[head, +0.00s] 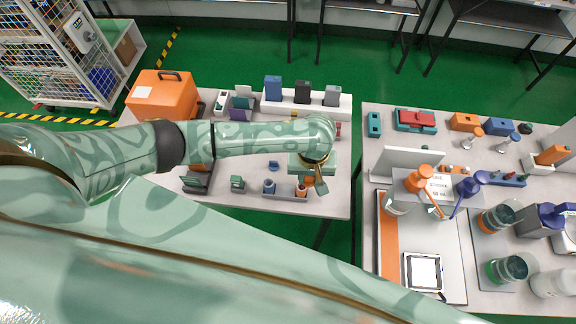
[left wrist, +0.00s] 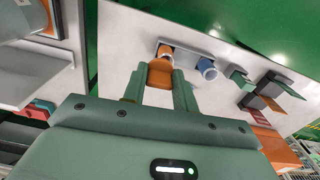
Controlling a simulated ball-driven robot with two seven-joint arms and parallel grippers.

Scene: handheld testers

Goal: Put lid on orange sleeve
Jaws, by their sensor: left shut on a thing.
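My left gripper (head: 313,183) is over the front right part of the left table. It is shut on an orange lid (left wrist: 160,74), a block that shows between the two green fingers in the left wrist view. Just beyond the lid stands the orange sleeve (left wrist: 165,51), in a grey tray (left wrist: 187,56); in the head view the sleeve (head: 300,190) is small and close beside the gripper. The lid overlaps the sleeve in the wrist view, so I cannot tell whether they touch. A blue sleeve (head: 269,186) stands at the tray's other end. My right gripper is not in view.
A small blue piece (head: 274,165) lies behind the tray. A white rack with testers (head: 305,104) lies behind my arm. A gap separates the cluttered right table (head: 420,240).

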